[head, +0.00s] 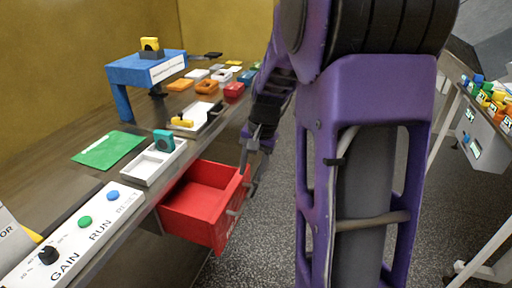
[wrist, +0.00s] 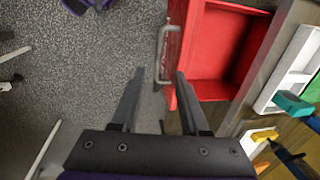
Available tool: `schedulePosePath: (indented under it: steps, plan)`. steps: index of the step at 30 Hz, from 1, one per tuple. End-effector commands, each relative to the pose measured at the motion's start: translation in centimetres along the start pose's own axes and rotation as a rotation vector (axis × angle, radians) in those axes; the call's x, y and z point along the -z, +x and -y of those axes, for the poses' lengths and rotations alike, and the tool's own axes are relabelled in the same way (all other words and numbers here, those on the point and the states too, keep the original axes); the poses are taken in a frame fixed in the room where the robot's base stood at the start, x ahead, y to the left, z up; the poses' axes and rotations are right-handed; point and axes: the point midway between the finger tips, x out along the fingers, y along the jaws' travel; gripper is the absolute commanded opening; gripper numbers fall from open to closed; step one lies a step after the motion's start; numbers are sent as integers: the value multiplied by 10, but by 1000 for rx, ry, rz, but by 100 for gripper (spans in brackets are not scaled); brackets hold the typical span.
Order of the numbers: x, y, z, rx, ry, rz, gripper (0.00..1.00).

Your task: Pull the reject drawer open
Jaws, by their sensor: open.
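The red reject drawer (head: 205,200) stands pulled out from under the table edge in the head view, and its inside looks empty. It also shows in the wrist view (wrist: 212,50), with its grey bar handle (wrist: 162,55) on the front face. My gripper (head: 252,160) is at the drawer's front in the head view, beside the far part of the handle. In the wrist view my gripper (wrist: 157,85) is open, its two dark fingers spread. The handle lies ahead of the fingertips, roughly in line with the gap. I cannot tell whether they touch.
Above the drawer are a white two-compartment tray (head: 152,165) with a teal piece (head: 164,140), a green mat (head: 108,151) and a button panel (head: 75,235). A blue stand (head: 145,70) is farther back. The speckled floor before the drawer is clear.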

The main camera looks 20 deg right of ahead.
Motion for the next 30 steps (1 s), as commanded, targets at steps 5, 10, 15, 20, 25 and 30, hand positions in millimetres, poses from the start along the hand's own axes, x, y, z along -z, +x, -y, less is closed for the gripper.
schedulePosePath:
  steps: [5,10,15,20,25,30]
  plan:
    - [1,-40,0,2,1,-4,45]
    - [0,-58,0,1,0,-2,45]
    - [0,-63,0,0,0,0,45]
    - [0,-62,0,0,0,0,45]
    - [0,-62,0,0,0,0,45]
    - [4,-65,3,4,-8,-18,45]
